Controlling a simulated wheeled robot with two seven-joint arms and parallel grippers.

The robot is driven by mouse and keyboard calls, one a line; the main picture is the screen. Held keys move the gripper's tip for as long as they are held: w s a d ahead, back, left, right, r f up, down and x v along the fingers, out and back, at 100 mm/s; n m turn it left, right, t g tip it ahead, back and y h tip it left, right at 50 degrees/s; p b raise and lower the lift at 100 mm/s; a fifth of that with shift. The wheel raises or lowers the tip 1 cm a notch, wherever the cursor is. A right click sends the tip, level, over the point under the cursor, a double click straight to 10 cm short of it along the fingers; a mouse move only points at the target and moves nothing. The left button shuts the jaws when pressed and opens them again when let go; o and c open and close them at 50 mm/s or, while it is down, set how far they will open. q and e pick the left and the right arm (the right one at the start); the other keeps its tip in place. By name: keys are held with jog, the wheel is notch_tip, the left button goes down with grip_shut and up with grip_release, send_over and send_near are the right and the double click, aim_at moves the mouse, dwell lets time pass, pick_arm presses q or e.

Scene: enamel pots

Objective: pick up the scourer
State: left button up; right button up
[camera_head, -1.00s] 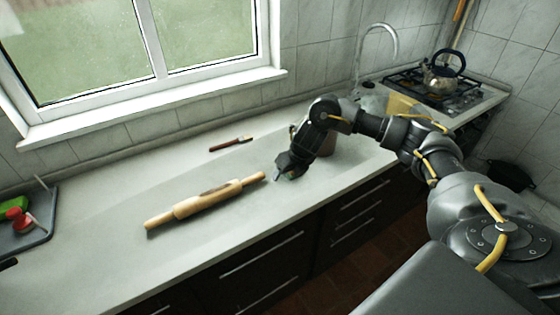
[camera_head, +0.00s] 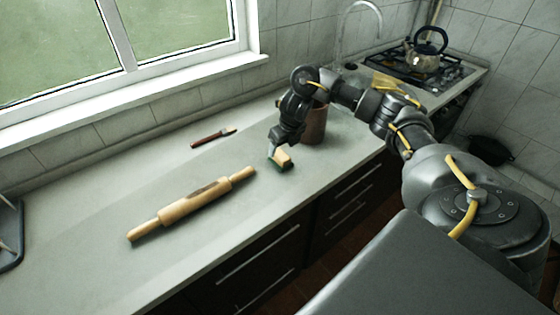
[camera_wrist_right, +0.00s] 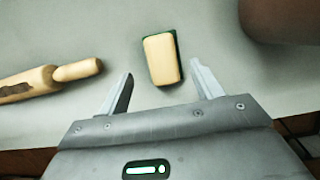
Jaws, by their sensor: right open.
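The scourer is a small block with a pale yellow side and a dark green side (camera_wrist_right: 161,60). It lies on the counter in the right wrist view, just beyond and between the two fingertips. In the head view the scourer (camera_head: 284,160) is on the counter right of the rolling pin, partly hidden by my right gripper (camera_head: 270,151). My right gripper, also in the wrist view (camera_wrist_right: 160,88), is open with nothing between its fingers. My left gripper is in no view.
A wooden rolling pin (camera_head: 192,204) lies left of the scourer. A brown pot (camera_head: 315,125) stands close behind it to the right. A brown-handled utensil (camera_head: 212,138) lies near the window. A kettle (camera_head: 428,50) stands on the stove. The counter's front is clear.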

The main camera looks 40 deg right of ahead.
aim_at(281, 155)
jog(key=shift+s+f, duration=0.1)
jog(key=shift+s, duration=0.05)
jog(key=x, duration=0.2)
jog(key=b+x, duration=0.1)
jog(key=x, duration=0.2)
jog(key=shift+s+d, duration=0.1)
jog(key=shift+d, duration=0.1)
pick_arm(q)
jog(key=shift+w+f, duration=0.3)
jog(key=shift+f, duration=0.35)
pick_arm(e)
jog(key=shift+c, duration=0.2)
jog(key=c, duration=1)
jog(key=shift+r, duration=0.25)
